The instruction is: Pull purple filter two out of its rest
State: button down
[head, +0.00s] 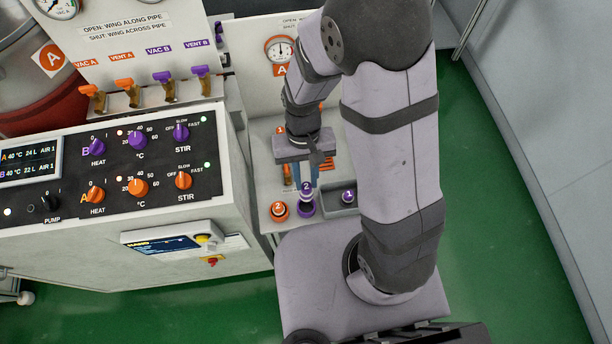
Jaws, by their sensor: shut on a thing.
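Purple filter two (306,187), with a purple cap marked 2, is upright at the front of the white bench. A dark purple-rimmed round rest (306,209) shows just below it. My gripper (305,178) points down over the filter from behind and is shut on it. The fingertips are small and partly hidden. I cannot tell whether the filter's lower end is still inside the rest or just clear of it.
Orange filter two (279,210) stands close on the left. Purple filter one (348,196) is in a grey tray (338,211) on the right, near my arm. The control cabinet (235,175) rises on the left. An orange-labelled gauge (280,48) is behind.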

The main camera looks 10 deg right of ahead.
aim_at(306, 183)
jog(key=shift+r+p, duration=1.55)
jog(key=shift+r, duration=0.4)
